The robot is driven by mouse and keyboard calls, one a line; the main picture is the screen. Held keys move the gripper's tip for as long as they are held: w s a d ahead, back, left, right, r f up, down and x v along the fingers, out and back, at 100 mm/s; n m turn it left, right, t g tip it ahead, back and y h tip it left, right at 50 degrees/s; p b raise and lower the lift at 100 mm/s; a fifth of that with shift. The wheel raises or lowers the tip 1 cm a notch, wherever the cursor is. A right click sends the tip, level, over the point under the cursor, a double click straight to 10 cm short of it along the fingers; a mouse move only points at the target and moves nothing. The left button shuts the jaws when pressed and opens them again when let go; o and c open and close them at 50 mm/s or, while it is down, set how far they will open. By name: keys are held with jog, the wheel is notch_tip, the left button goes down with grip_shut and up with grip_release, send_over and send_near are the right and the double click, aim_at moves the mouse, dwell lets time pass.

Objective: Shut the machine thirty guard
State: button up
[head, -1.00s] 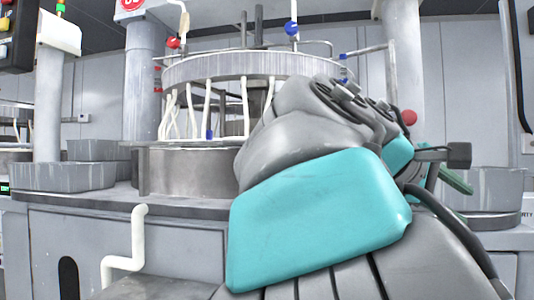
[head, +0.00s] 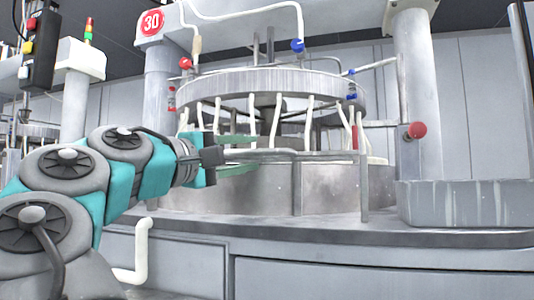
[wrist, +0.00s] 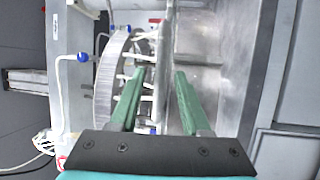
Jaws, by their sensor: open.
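Machine thirty carries a red sign reading 30 (head: 151,23) on its left column. Its guard looks to be the grey metal panel (head: 330,190) with a thin top rail, standing around the lower platen below the ribbed upper drum (head: 270,90). I cannot tell how far the guard stands open. My gripper (head: 257,153) is open at the guard's upper left part, its green fingers pointing right. In the wrist view my gripper (wrist: 160,72) has a thin metal edge, probably the guard's top rail, between its fingers. Contact cannot be made out.
White hoses hang from the drum. A red knob (head: 417,130) sits by the right column (head: 416,90). A grey tray (head: 467,204) stands on the ledge at right. A white bent pipe (head: 138,252) sticks out in front. A control box (head: 41,48) hangs at upper left.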

jog(key=x, duration=0.6)
jog(key=shift+a, duration=0.1)
grip_shut()
jog(key=shift+s+r, duration=0.1)
jog(key=shift+r, duration=0.05)
dwell(1.1)
